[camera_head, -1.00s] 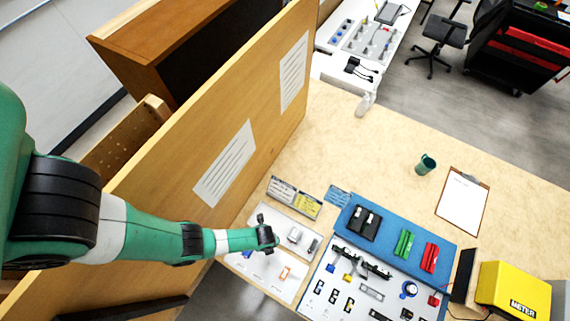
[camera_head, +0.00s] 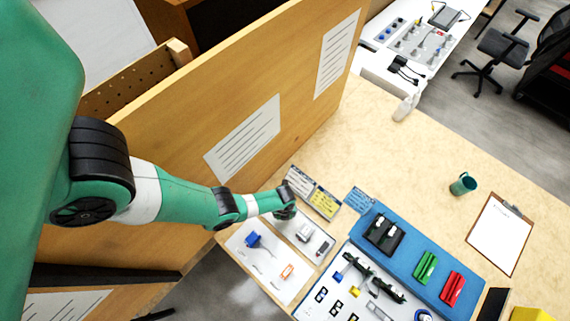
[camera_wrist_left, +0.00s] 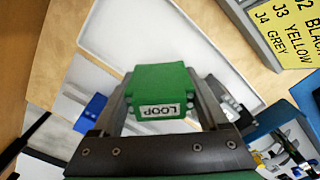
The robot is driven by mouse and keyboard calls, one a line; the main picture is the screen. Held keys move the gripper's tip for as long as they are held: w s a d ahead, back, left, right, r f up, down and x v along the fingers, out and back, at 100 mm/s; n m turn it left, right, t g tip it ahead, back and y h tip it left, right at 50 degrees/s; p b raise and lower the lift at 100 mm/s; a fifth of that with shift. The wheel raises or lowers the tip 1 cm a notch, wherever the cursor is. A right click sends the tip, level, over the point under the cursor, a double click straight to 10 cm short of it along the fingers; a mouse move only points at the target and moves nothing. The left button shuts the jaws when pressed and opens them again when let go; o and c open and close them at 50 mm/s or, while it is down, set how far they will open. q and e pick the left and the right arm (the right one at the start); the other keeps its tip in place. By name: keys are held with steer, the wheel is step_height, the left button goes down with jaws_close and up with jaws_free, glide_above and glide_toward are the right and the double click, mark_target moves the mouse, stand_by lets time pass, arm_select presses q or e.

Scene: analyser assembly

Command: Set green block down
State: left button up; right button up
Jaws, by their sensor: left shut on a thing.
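The green block (camera_wrist_left: 163,90), labelled LOOP, is between the two fingers of my left gripper (camera_wrist_left: 165,100) in the left wrist view. The gripper is shut on it. A white board, bare beyond the block, lies behind it in that view. The block cannot be made out there. Whether it touches the board I cannot tell. My right gripper is not in view.
Yellow and blue label cards (camera_head: 324,203) stand just behind. A wooden partition (camera_head: 180,120) rises at the left. A blue mat (camera_head: 400,262) holds coloured blocks.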

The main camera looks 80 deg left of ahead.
arm_select(q)
steer(key=shift+w+a+f, duration=0.1)
steer(key=shift+a+f, duration=0.05)
steer(key=f+b, duration=0.4)
steer(key=shift+w+a+f, duration=0.1)
steer(key=shift+a+f, duration=0.05)
steer(key=shift+a, duration=0.2)
steer(key=o, duration=1.3)
steer(key=shift+r, duration=0.2)
step_height(320, 180, up, 12)
steer(key=p, duration=1.2)
steer(key=shift+r, duration=0.15)
